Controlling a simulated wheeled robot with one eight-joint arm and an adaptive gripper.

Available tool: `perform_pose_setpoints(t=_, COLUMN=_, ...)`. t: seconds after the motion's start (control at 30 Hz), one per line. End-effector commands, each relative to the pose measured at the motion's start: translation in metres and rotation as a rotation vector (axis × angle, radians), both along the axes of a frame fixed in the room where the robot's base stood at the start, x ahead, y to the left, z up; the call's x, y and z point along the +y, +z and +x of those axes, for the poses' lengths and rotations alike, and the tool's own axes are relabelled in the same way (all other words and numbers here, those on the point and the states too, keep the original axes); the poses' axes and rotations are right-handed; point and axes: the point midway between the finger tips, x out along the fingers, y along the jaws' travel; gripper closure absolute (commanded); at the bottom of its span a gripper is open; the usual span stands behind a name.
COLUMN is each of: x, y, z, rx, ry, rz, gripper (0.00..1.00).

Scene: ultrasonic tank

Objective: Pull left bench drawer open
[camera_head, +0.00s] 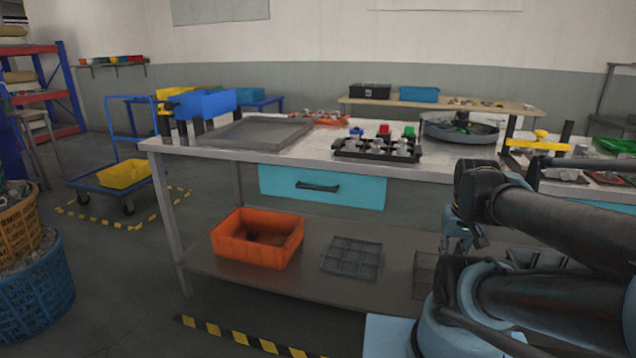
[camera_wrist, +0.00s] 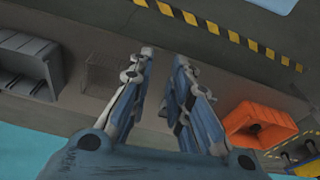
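The left bench drawer (camera_head: 350,191) has a light blue front and hangs under the left part of the bench top. Its dark bar handle (camera_head: 317,186) is in the middle of the front. The front looks closed under the top, with no gap visible. My gripper (camera_head: 458,243) is to the right of the drawer and lower, apart from the handle, partly hidden by my arm. In the wrist view my gripper (camera_wrist: 165,56) has its two fingers apart with nothing between them; it points down toward the lower shelf and floor.
The bench top (camera_head: 305,152) carries a tray, a black rack and a round pan. The lower shelf (camera_head: 310,290) holds an orange bin (camera_head: 257,238), a grey divided tray (camera_head: 352,258) and a wire basket (camera_head: 424,274). The space before the drawer front is clear.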

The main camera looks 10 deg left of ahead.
Motion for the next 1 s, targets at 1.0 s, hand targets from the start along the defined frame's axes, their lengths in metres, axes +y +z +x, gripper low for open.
perform_pose_setpoints(t=1.0, x=0.145, y=0.171, z=0.139, rx=0.015, ry=0.753, rz=-0.137, gripper=0.82)
